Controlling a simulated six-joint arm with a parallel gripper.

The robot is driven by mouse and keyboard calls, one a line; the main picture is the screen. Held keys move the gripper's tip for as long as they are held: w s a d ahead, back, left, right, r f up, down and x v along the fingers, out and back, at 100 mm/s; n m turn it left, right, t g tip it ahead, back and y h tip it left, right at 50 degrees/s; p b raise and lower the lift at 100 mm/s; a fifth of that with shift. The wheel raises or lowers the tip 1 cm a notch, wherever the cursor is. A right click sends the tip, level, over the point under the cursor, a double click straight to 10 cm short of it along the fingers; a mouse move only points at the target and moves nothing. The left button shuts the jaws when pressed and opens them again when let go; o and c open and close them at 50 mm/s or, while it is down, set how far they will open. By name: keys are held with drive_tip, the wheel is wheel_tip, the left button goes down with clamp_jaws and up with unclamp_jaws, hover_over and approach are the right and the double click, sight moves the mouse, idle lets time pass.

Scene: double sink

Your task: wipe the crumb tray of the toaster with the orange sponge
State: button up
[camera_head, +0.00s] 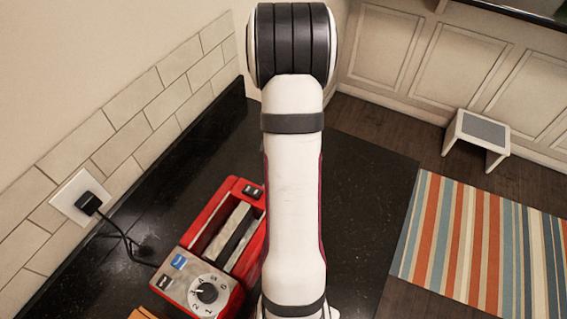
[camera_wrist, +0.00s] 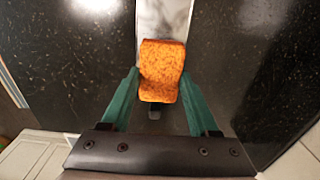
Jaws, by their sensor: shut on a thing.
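The orange sponge (camera_wrist: 161,70) is speckled and sits between the two green fingers of my gripper (camera_wrist: 160,88), which is shut on it. In the wrist view a pale, shiny metal strip (camera_wrist: 165,18), which looks like the crumb tray, runs up from behind the sponge to the top edge. The sponge covers part of it, and I cannot tell whether they touch. A small dark piece (camera_wrist: 154,114) shows below the sponge. The red toaster (camera_head: 225,240) stands on the counter in the head view, left of my arm, which hides its right side. The gripper is hidden there.
The black counter (camera_head: 360,180) is clear to the right of my arm. A black plug and cord (camera_head: 90,203) run from the wall outlet to the counter beside the toaster. An orange-brown edge (camera_head: 143,313) shows at the bottom. A striped rug (camera_head: 480,240) and white stool (camera_head: 478,135) are on the floor.

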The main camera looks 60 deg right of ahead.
drive_tip(key=shift+r, duration=1)
drive_tip(key=shift+w, duration=0.1)
